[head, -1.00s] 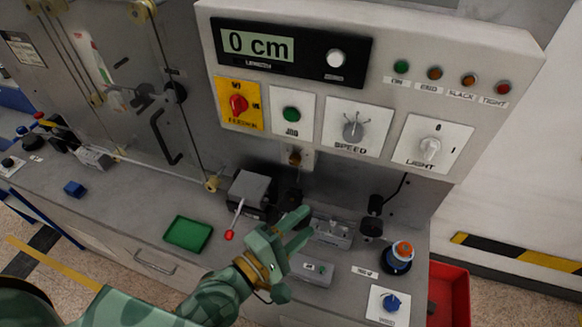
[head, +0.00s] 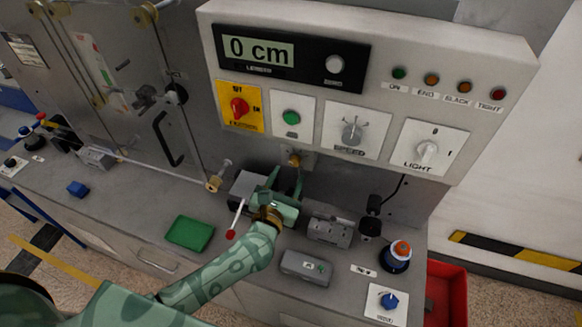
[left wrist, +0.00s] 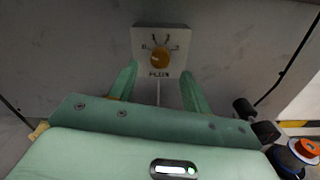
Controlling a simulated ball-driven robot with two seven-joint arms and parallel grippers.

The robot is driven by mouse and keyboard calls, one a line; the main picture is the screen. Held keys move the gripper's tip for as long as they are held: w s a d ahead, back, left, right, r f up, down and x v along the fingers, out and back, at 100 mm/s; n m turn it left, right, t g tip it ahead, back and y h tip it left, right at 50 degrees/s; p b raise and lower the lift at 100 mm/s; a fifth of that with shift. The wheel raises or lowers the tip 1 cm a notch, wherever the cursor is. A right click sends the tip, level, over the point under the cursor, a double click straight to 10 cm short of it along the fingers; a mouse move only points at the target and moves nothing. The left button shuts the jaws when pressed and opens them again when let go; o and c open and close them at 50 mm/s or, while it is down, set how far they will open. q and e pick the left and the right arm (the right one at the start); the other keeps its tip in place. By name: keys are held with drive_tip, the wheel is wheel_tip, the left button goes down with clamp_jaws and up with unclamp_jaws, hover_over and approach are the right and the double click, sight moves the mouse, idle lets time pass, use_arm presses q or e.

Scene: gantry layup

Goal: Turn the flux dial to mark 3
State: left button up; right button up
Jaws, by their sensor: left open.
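The flux dial (left wrist: 160,58) is a small brass-coloured knob on a pale plate marked FLUX (left wrist: 143,35), with several marks fanned over its top. Its pointer setting is too small to read. In the head view the flux dial (head: 295,160) sits on the wall just below the control panel. My left gripper (head: 286,176) is open and empty, just below and in front of the dial. In the left wrist view its two fingers stand either side of the plate's lower part, with the knob between and beyond the tips. My right gripper is not in view.
The control panel (head: 390,60) overhangs the dial. A red-tipped lever (head: 235,218) on a grey box stands left of my wrist. A grey block (head: 330,229) and an orange-topped spool (head: 398,257) are to the right. A green tray (head: 190,232) lies at front left.

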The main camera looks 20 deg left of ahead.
sight(294, 164)
use_arm(q)
drive_tip(key=shift+w+d, duration=0.1)
drive_tip(key=shift+w, duration=1.75)
drive_tip(key=shift+c, duration=0.3)
drive_tip(key=c, duration=0.9)
drive_tip(key=shift+c, duration=0.2)
